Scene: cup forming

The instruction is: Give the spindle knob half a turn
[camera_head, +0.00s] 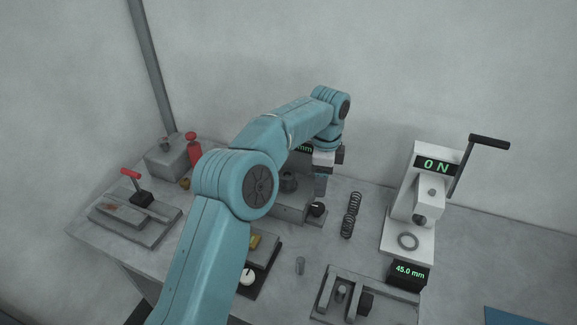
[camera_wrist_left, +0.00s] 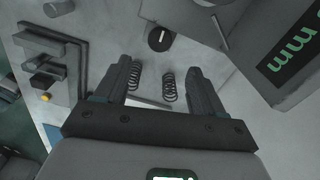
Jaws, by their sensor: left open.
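The spindle knob, a round black knob (camera_head: 317,209) with a white mark, sits on the front of a low grey fixture (camera_head: 290,210) mostly behind my left arm. In the left wrist view the knob (camera_wrist_left: 161,39) lies beyond the fingertips, roughly midway between them sideways. My left gripper (camera_head: 321,186) points down above the fixture, close to the knob in the head view. In the wrist view its two fingers (camera_wrist_left: 160,68) are apart, with nothing held between them. Part of the fixture and its mm display is hidden by my arm. My right gripper does not show.
Two dark coil springs (camera_head: 351,214) lie right of the knob. A white press (camera_head: 408,228) with a long handle and "0 N" display stands farther right. A slotted grey fixture with a "45.0 mm" display (camera_head: 408,274) is in front. A red-handled clamp (camera_head: 135,205) stands at left.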

